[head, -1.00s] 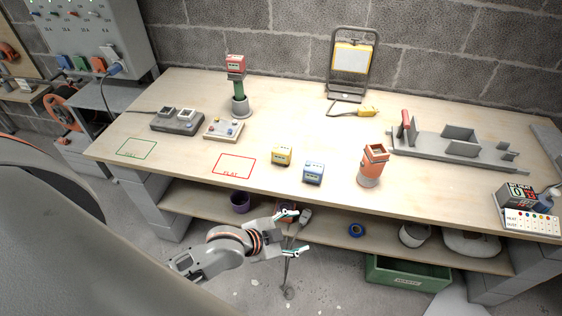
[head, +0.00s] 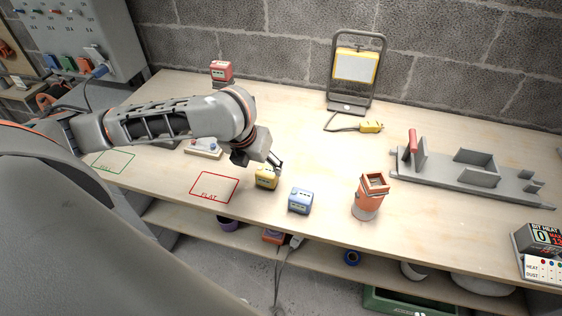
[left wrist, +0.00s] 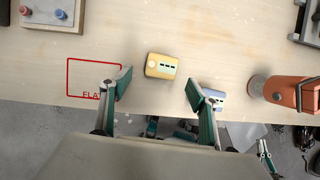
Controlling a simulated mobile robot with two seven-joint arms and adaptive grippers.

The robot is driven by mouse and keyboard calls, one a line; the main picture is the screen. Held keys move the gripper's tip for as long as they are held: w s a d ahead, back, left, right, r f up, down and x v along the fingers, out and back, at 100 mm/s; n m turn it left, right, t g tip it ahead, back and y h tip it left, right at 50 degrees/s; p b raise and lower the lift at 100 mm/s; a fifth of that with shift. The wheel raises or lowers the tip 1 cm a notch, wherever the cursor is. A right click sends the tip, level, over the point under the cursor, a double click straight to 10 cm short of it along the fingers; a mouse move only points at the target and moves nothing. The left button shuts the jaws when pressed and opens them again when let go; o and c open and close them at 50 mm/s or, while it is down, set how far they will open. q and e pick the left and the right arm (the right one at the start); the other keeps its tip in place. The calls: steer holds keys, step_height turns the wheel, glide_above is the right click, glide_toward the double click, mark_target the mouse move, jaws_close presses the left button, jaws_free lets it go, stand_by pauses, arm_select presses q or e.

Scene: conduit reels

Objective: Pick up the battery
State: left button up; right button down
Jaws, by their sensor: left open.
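A yellow battery block (head: 266,178) stands on the bench right of the red FLAT outline, and a blue battery block (head: 301,201) stands to its right. My left gripper (head: 266,162) is just behind and above the yellow block. In the left wrist view, the open fingers (left wrist: 160,86) are empty, with the yellow block (left wrist: 161,66) ahead of the gap between them. The blue block (left wrist: 213,97) is partly hidden by the right-hand finger. My right gripper is not seen.
An orange holder (head: 369,195) stands right of the blue block. A grey fixture (head: 465,180), a work lamp (head: 356,70) and a yellow tool (head: 371,127) are farther off. A small button panel (head: 203,148) lies partly behind my arm. The bench middle is clear.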

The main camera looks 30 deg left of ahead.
mark_target(266, 171)
arm_select(q)
steer(key=shift+a+b+x, duration=0.2)
steer(key=shift+b+x, duration=0.25)
steer(key=shift+x, duration=0.5)
steer(key=shift+w+f, duration=0.15)
steer(key=shift+f, duration=0.1)
steer(key=x, duration=0.1)
steer(key=b+x, duration=0.1)
steer(key=x, duration=0.2)
steer(key=shift+w+d+f+b, duration=0.15)
steer(key=shift+d+f+b, duration=0.1)
steer(key=shift+d+b, duration=0.1)
steer(key=shift+w+f, duration=0.1)
steer(key=shift+w, duration=0.05)
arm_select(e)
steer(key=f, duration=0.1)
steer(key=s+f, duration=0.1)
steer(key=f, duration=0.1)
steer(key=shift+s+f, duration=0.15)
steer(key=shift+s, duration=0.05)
arm_select(q)
steer(key=shift+c, duration=0.3)
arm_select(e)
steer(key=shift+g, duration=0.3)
arm_select(q)
steer(key=c, duration=1.3)
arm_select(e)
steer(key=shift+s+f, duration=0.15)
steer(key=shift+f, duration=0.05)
